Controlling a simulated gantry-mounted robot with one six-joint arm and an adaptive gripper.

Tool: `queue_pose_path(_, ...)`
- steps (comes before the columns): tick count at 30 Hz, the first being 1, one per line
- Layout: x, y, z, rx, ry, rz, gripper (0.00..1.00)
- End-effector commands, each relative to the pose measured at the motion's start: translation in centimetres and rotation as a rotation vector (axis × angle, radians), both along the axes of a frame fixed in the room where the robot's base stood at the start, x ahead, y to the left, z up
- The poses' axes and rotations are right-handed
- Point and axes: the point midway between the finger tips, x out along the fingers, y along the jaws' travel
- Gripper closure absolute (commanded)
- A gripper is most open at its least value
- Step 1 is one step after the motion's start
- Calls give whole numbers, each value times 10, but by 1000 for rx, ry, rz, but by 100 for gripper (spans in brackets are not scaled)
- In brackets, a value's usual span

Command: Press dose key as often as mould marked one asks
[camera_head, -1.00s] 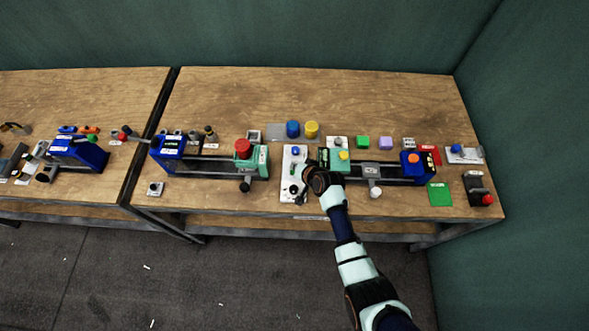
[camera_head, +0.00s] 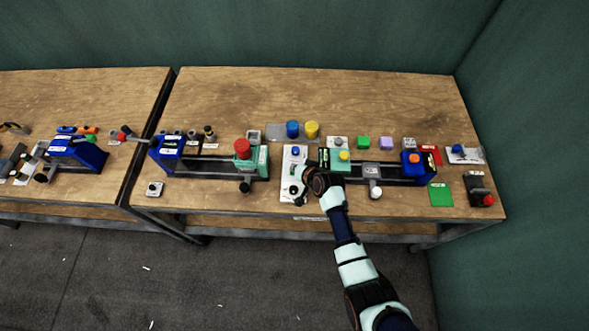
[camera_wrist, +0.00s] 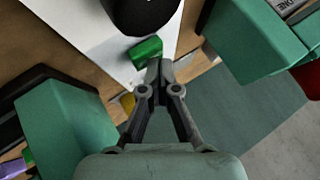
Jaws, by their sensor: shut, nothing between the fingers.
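A white panel (camera_head: 288,194) stands on the bench left of the green press (camera_head: 341,163). It carries a blue button (camera_head: 295,150) at its far end and a dark knob, which shows large in the wrist view (camera_wrist: 142,10). A small green key (camera_wrist: 146,50) sits on the white surface in the wrist view. My gripper (camera_wrist: 160,68) is shut and empty, its fingertips close beside the green key; I cannot tell whether they touch.
A teal press with a red knob (camera_head: 242,148) is to the left and a blue press (camera_head: 412,164) to the right. Blue and yellow cylinders (camera_head: 311,130) and small cubes (camera_head: 363,142) stand behind. The bench's back area is clear.

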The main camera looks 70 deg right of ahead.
Motion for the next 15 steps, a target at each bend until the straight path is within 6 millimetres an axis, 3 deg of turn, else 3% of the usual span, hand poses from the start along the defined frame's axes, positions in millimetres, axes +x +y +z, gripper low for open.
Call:
queue_pose_path(9, 0, 1, 18, 1, 1, 0, 100)
queue_pose_path(15, 0, 1, 17, 1, 1, 0, 100)
